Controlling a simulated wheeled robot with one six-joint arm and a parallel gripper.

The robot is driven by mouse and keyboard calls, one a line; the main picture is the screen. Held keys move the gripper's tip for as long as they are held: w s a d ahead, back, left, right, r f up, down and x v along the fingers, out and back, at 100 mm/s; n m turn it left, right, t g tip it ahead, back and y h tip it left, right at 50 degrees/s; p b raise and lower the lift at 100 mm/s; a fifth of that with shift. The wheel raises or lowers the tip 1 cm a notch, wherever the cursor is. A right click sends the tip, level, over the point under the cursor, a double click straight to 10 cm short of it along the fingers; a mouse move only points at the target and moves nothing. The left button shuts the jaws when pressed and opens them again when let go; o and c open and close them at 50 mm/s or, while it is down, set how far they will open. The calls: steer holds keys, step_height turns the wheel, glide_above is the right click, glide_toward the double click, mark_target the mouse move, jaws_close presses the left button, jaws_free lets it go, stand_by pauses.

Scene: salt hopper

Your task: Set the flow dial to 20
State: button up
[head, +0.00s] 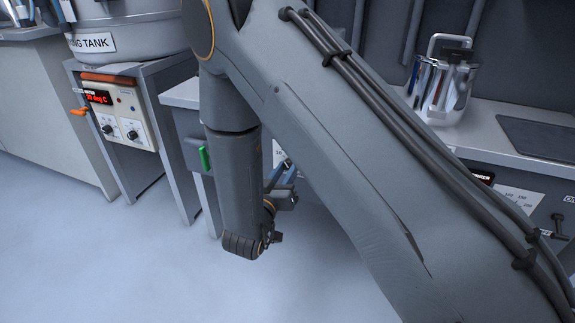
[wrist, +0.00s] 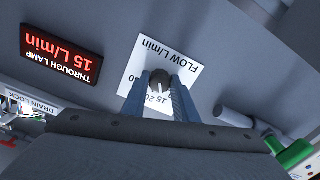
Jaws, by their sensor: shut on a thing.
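The flow dial (wrist: 160,76) is a small dark round knob on a white scale plate (wrist: 182,68) marked FLOW L/min, upside down in the wrist view. My gripper (wrist: 160,86) has its two blue-grey fingers on either side of the dial and is shut on it. The fingers cover much of the scale; "15 20" shows between them, and the dial's pointer setting is hard to read. A red-lit display (wrist: 62,55), THROUGH LAMP, reads 15 L/min. In the head view my arm hides the dial and most of the gripper.
A DRAIN LOCK label (wrist: 30,105) is left in the wrist view. A green-ended part (wrist: 295,155) and a grey cylinder (wrist: 232,116) are right of the dial. In the head view, a heater panel (head: 122,118) stands left and a metal pot (head: 440,92) sits on the right bench.

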steer(key=m+p, duration=0.3)
steer(key=m, duration=0.3)
steer(key=shift+f+m, duration=0.1)
steer(key=shift+m, duration=0.2)
stand_by(0.4)
steer(key=o, duration=1.1)
steer(key=shift+c, duration=0.2)
steer(key=shift+s+a, duration=0.1)
steer(key=shift+s, duration=0.05)
steer(key=p+v, duration=0.1)
steer(key=v, duration=0.6)
steer(key=shift+s+p, duration=0.3)
steer(key=shift+p, duration=0.1)
